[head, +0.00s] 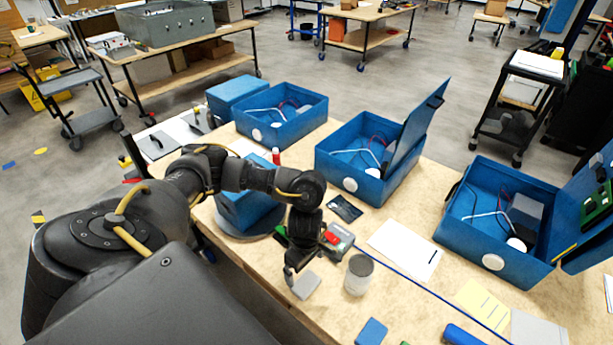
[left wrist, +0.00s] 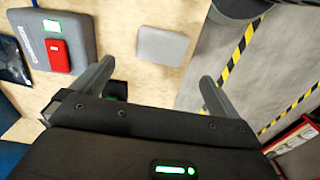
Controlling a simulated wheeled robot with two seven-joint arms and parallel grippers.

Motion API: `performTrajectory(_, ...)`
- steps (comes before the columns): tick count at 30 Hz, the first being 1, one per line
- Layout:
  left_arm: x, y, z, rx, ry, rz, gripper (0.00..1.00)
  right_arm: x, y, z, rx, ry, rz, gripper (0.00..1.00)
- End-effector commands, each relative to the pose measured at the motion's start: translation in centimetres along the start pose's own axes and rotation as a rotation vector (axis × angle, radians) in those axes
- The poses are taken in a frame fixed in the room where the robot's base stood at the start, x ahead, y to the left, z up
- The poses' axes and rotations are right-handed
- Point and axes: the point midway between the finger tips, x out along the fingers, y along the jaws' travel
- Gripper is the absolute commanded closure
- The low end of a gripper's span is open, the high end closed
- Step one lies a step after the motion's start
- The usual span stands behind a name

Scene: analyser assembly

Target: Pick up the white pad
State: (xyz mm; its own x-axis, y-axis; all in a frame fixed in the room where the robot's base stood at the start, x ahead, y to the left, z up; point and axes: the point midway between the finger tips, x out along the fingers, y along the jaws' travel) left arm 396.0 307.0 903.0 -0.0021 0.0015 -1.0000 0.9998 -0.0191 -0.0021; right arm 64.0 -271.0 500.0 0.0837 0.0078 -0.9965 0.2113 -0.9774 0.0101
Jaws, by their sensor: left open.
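The white pad (head: 306,285), a small pale grey-white square with rounded corners, lies flat on the wooden table near its front edge. It also shows in the left wrist view (left wrist: 162,45), at top centre. My left gripper (head: 291,272) is beside the pad in the head view, pointing down. In the left wrist view my left gripper (left wrist: 157,76) has its two fingers wide apart with nothing between them. The pad appears beyond the fingertips, roughly between their lines. I cannot tell the exact height above the table. My right gripper is not in view.
A metal can (head: 358,275) stands right of the pad. A grey device (head: 340,240) with red and green parts lies behind it. Open blue boxes (head: 350,184) stand further back. A white sheet (head: 405,250) and a blue block (head: 371,331) lie to the right.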

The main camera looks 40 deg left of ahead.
Motion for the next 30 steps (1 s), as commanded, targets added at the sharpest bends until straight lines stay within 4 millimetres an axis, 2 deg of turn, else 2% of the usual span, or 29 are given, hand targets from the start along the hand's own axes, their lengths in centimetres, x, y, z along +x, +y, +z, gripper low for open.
performTrajectory(1, 1.1, -0.2, 0.0, -0.003, 0.000, -0.004, 0.00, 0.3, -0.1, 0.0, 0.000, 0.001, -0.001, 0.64)
performTrajectory(5, 2.6, -0.1, 0.1, -0.004, -0.002, -0.002, 0.00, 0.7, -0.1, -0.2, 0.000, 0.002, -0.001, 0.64)
performTrajectory(14, 3.4, -0.1, 0.0, -0.005, -0.001, 0.000, 0.00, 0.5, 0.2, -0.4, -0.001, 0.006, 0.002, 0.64)
performTrajectory(20, 5.9, -0.5, 0.3, -0.009, 0.001, -0.004, 0.00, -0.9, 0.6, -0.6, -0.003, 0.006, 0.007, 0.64)
performTrajectory(24, 7.8, -0.3, 0.3, -0.007, 0.000, 0.000, 0.00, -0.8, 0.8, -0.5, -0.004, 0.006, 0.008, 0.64)
performTrajectory(30, 8.3, -0.2, 0.3, -0.005, -0.001, 0.003, 0.00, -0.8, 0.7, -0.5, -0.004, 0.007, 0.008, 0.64)
